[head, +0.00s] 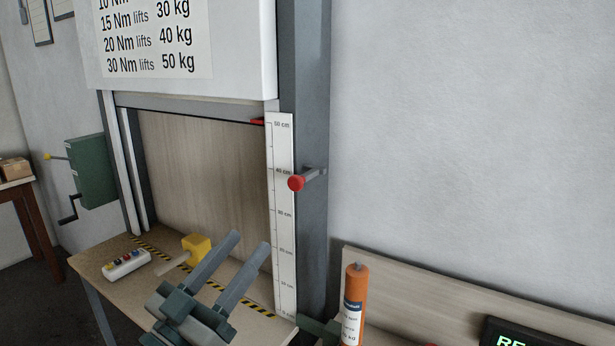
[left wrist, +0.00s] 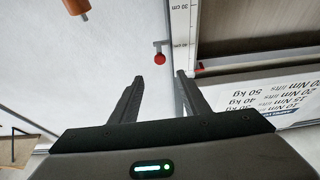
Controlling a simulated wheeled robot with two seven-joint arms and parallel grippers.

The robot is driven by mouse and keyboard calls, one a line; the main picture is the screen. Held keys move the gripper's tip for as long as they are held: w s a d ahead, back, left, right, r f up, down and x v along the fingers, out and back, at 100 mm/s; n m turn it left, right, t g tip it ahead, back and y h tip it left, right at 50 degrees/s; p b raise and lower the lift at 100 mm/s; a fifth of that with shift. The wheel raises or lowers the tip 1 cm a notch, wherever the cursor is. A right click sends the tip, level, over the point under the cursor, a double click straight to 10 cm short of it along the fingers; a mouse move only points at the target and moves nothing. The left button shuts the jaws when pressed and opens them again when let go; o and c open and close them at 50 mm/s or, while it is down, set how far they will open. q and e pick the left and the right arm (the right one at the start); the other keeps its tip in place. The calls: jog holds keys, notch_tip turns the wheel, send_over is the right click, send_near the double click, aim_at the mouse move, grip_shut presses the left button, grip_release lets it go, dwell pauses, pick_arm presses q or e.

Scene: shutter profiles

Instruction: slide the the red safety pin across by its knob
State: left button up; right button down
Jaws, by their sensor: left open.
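The red knob (head: 296,183) of the safety pin stands out beside the white centimetre scale, at about the 40 cm mark. Its short grey stem (head: 316,174) meets the grey post behind it. My left gripper (head: 250,240) is open and empty, below and left of the knob in the head view, with its fingers pointing up and right. In the left wrist view the knob (left wrist: 159,59) shows beyond the gap between the two open fingertips (left wrist: 159,76), apart from both. My right gripper is not in view.
The scale (head: 282,210) runs down the post (head: 313,230) next to a wooden shutter panel (head: 205,180). A yellow block (head: 197,246) and a button box (head: 127,264) are on the table. An orange cylinder (head: 354,305) stands at lower right. The wall right of the knob is clear.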

pick_arm(q)
jog(key=p, duration=0.6)
send_near(293, 184)
jog(key=x, duration=0.9)
jog(key=shift+r, duration=0.1)
jog(key=shift+w+d+r, duration=0.2)
jog(key=shift+w+d, duration=0.15)
jog(key=shift+w, duration=0.15)
jog(key=shift+w+d, duration=0.1)
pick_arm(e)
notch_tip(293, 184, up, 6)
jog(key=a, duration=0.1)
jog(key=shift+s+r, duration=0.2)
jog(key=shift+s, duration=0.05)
